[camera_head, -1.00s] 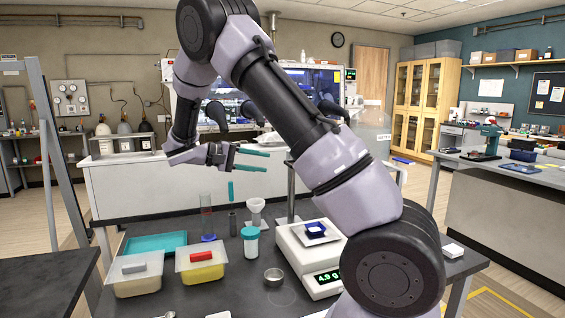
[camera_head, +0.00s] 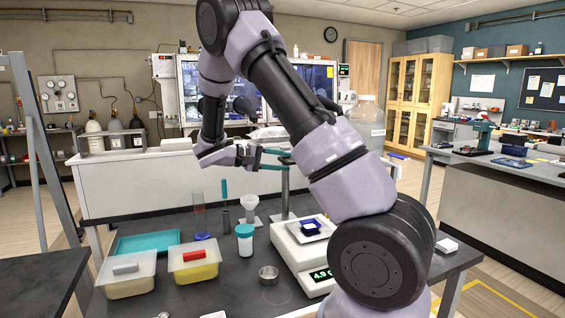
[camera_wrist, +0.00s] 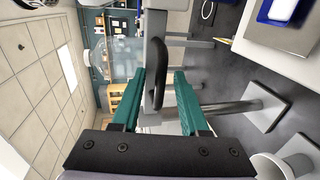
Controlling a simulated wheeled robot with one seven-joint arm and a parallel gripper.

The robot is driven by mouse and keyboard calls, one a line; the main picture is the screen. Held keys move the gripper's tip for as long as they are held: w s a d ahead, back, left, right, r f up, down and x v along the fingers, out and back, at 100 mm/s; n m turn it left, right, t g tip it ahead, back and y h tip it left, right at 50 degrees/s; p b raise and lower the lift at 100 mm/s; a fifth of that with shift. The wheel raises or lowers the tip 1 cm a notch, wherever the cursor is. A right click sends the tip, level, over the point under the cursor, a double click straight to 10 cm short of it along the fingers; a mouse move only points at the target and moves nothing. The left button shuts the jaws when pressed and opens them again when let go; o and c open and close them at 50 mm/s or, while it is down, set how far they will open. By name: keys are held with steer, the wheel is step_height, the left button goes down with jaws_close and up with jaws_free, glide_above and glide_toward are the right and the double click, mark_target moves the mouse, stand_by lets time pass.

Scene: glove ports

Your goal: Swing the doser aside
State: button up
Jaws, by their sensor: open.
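The doser shows in the wrist view as a grey arm (camera_wrist: 155,22) with a black loop handle (camera_wrist: 158,88). In the head view my arm hides most of it; its upright post (camera_head: 285,190) shows left of the balance. My gripper (camera_head: 288,160) is open and empty at the height of the post's upper part. In the wrist view the teal fingers of my gripper (camera_wrist: 159,74) lie on either side of the handle, with a gap on both sides. I cannot tell how deep the handle sits between them.
The balance (camera_head: 286,240) holds a blue dish (camera_head: 310,225). A funnel on a stand (camera_head: 250,205), a teal-lidded jar (camera_head: 245,240), a metal cup (camera_head: 268,273) and two lidded tubs (camera_head: 127,281) (camera_head: 194,268) stand on the dark bench. A teal tray (camera_head: 147,243) lies at the left.

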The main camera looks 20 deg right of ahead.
jaws_close()
stand_by(1.4)
